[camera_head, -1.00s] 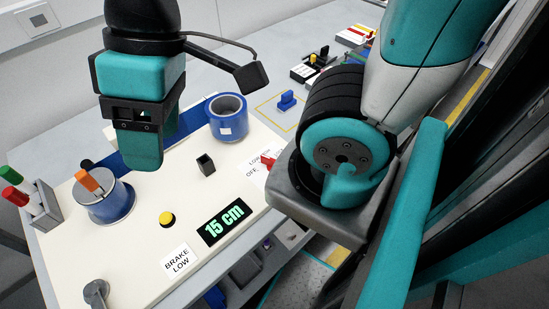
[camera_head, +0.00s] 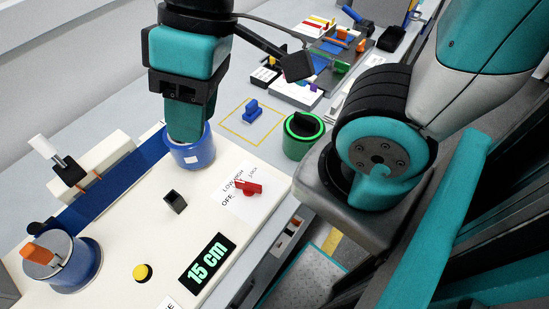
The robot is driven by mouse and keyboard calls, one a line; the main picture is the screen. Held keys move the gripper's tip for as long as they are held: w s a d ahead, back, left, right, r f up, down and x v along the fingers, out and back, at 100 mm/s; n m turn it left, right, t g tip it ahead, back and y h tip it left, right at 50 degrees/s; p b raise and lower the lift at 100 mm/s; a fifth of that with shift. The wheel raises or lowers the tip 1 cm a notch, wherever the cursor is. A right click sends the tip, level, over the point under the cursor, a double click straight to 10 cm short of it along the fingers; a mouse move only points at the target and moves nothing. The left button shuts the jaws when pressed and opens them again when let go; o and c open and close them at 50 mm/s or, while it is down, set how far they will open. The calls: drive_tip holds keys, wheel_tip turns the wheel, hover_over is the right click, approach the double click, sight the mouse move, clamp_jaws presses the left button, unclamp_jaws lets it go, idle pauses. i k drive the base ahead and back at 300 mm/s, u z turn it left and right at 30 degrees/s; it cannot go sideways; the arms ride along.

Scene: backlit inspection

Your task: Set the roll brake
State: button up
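A red brake knob (camera_head: 248,187) sits on a white label card (camera_head: 240,204) on the right of the cream panel (camera_head: 125,215). The words OFF, LOW and HIGH can be made out around it, with another word partly legible. My gripper (camera_head: 187,138) hangs above and left of the knob, clear of it in the picture, overlapping the rear blue roll (camera_head: 193,158). I cannot tell whether it touches the roll or how far its fingers are apart. A second blue roll (camera_head: 68,262) with an orange handle (camera_head: 39,254) stands at the front left. A blue web (camera_head: 118,183) runs between them.
My arm fills the right.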

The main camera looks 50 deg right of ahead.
sight(249, 189)
drive_tip(key=z, duration=0.95)
drive_tip(key=k, duration=0.75)
drive_tip(key=u, duration=1.6)
